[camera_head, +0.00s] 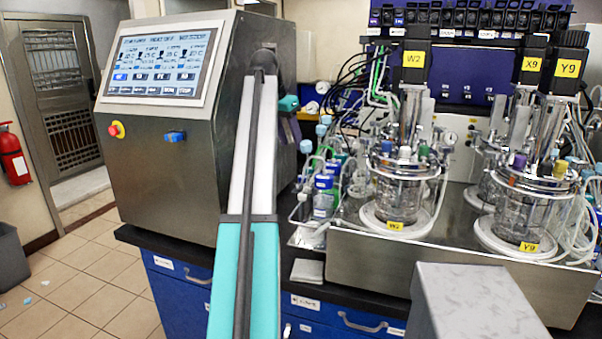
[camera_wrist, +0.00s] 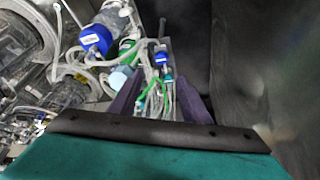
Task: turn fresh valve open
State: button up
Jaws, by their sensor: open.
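In the wrist view, my gripper (camera_wrist: 158,88) shows two purple fingers standing apart, with nothing clearly held between them. Beyond and between the fingers are clear tubing and small green and teal fittings (camera_wrist: 162,60) on a metal tray or stand. I cannot tell which fitting is the fresh valve, nor how its handle stands. In the head view, my gripper (camera_head: 288,128) is partly hidden behind my arm, beside the right side of the steel control cabinet (camera_head: 170,150). Blue-capped bottles (camera_head: 324,197) stand a little to the right of it and lower.
The cabinet's dark side wall fills the right of the wrist view, close to the fingers.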

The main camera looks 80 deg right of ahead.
jog(key=shift+w+f, duration=0.1)
jog(key=shift+f, duration=0.05)
jog(key=p, duration=0.1)
send_near(302, 177)
jog(key=x, duration=0.7)
jog(key=shift+d+f, duration=0.3)
jog(key=shift+f, duration=0.05)
